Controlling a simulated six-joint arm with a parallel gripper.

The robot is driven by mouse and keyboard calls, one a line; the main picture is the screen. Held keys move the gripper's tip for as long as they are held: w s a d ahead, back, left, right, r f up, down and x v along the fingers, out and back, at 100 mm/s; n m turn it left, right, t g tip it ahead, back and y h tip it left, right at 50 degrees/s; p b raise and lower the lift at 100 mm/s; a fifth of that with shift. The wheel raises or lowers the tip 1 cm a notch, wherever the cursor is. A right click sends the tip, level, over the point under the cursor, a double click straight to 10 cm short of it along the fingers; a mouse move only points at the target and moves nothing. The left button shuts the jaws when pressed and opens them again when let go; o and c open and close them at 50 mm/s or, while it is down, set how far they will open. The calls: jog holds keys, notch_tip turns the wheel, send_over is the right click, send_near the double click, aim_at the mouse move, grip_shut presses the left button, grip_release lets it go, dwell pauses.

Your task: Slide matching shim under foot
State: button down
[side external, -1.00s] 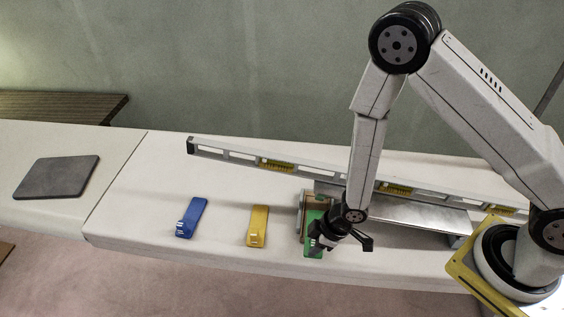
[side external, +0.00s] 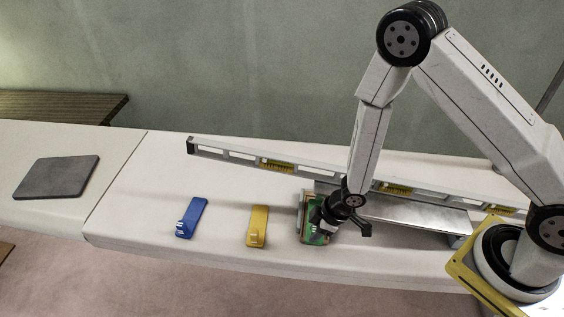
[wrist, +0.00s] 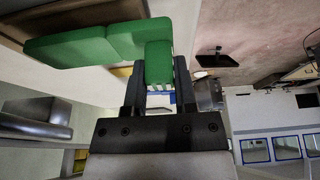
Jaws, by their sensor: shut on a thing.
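My gripper (side external: 328,214) is low over the bench at the near left end of a silver metal rail (side external: 420,218). It is shut on the raised tab of a green shim (side external: 317,239). In the wrist view the green shim (wrist: 75,47) stretches left from my fingers (wrist: 158,80), its tab between them. The shim lies beside the rail's left end, and my gripper hides much of it. I cannot tell how far it is under a foot. A blue shim (side external: 191,218) and a yellow shim (side external: 257,226) lie apart to the left.
A long spirit level (side external: 235,154) lies behind the rail, slanting across the bench. A dark grey pad (side external: 56,177) lies at the far left. The bench (side external: 140,215) is clear around the blue and yellow shims, and its front edge is close to my gripper.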

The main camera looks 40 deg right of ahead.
jog(key=shift+w+d, duration=0.65)
jog(key=shift+w, duration=0.1)
jog(key=shift+c, duration=1.6)
grip_release()
jog(key=shift+d+r, duration=0.1)
jog(key=v, duration=0.7)
jog(key=shift+r, duration=0.2)
jog(key=shift+d, duration=0.15)
